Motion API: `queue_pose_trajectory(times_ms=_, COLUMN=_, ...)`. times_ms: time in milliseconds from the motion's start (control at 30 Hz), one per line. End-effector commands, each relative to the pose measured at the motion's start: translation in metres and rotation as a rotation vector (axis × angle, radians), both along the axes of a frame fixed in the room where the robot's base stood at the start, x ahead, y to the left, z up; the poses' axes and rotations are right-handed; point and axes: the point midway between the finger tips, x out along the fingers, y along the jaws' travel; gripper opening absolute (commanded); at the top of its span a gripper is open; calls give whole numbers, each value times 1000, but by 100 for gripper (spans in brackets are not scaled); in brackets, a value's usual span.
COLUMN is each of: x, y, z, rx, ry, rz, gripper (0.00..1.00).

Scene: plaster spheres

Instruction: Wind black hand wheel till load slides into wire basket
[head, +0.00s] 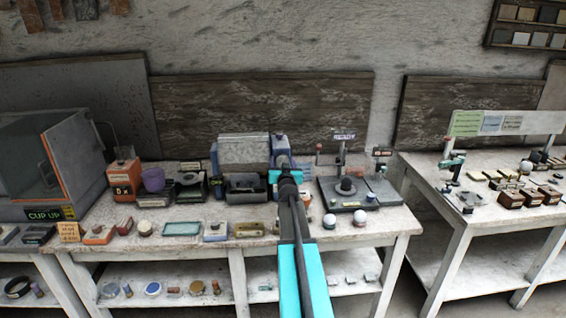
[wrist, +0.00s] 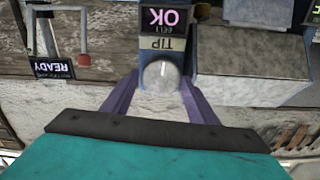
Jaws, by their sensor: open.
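My gripper (wrist: 159,82) is open in the wrist view, its two purple fingers on either side of a pale grey round knob (wrist: 161,75). Whether they touch it I cannot tell. The knob sits below a "TIP" label (wrist: 163,43) and a lit "OK" sign (wrist: 164,18). In the head view my gripper (head: 286,172) is in front of the blue upright of a grey machine (head: 244,150), and its fingers are hidden. A dark trough (head: 246,188) stands under the machine. I cannot make out a black hand wheel, a load or a wire basket for certain.
A stand with a black round part (head: 347,187) is right of my arm. A "READY" sign (wrist: 53,67) and a red-ended bar show in the wrist view. An open-fronted cabinet (head: 45,160) stands left. Small trays line the bench (head: 185,215). A second table (head: 440,190) is right.

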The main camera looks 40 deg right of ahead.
Motion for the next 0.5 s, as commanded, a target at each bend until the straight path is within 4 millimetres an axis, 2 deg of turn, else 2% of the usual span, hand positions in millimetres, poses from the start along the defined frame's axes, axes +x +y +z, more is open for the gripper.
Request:
queue_pose_trajectory(times_ms=333, x=1, y=0, z=0, rx=0, ry=0, rz=1, gripper=53)
queue_pose_trajectory(times_ms=500, x=1, y=0, z=0, rx=0, ry=0, rz=1, gripper=25)
